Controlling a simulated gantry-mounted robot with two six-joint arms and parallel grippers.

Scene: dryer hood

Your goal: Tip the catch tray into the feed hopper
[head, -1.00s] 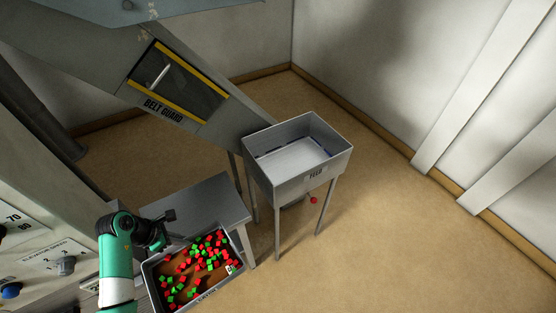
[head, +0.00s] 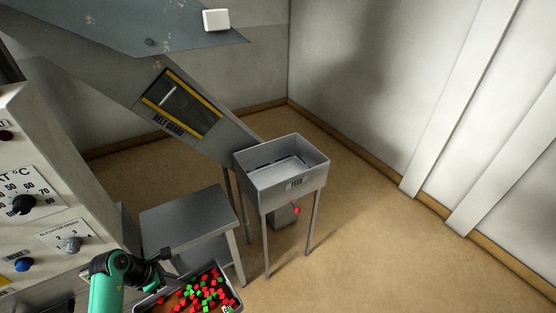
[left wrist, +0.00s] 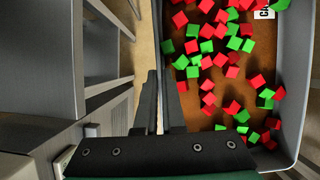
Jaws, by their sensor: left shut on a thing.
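The catch tray (head: 237,301) is a grey tray with a brown bottom, holding many small red and green cubes (head: 208,288). It is at the bottom of the head view, cut off by the frame edge. My left gripper (head: 168,268) is shut on the tray's wall at its left side. In the left wrist view the gripper fingers (left wrist: 160,100) straddle the tray's wall, and the tray (left wrist: 292,75) fills the right. The feed hopper (head: 296,184) is a grey open bin on legs, labelled FEED, right of centre, with a pale floor inside. My right gripper is out of view.
A grey side table (head: 188,217) with a bare top stands between the tray and the hopper. A control panel (head: 50,200) is at the left. Open floor lies right of the hopper.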

